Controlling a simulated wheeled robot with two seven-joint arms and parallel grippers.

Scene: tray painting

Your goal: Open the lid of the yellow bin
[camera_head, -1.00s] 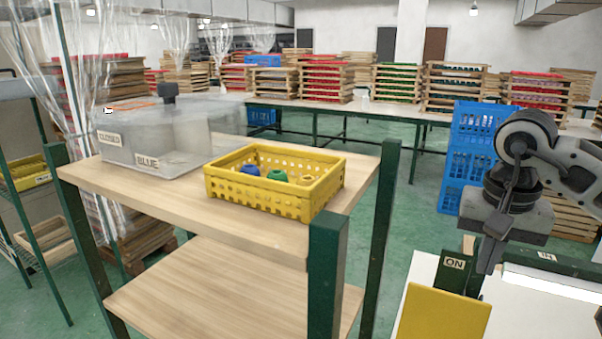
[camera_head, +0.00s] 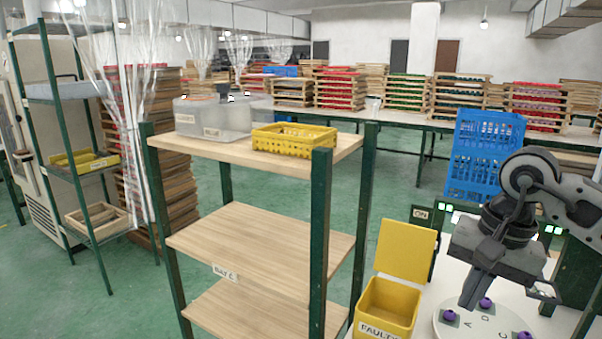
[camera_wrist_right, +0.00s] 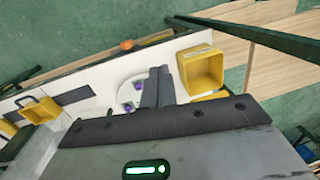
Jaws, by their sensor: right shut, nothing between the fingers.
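The yellow bin (camera_head: 386,303), labelled "FAULTY", stands at the near edge of the white worktop. Its lid (camera_head: 406,250) stands raised at the back, so the bin is open. In the right wrist view I look down into the open bin (camera_wrist_right: 203,68), right of my fingers. My right gripper (camera_head: 470,300) is shut and empty, right of the bin and apart from it, above a round white plate (camera_head: 452,325) with purple-topped pieces. Its shut fingers also show in the right wrist view (camera_wrist_right: 157,72). My left gripper is not in view.
A wooden shelf rack (camera_head: 320,230) with green posts stands left of the bin. A yellow basket (camera_head: 294,138) and a clear box (camera_head: 212,117) are on its top. The right wrist view shows another yellow bin (camera_wrist_right: 40,110) at left.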

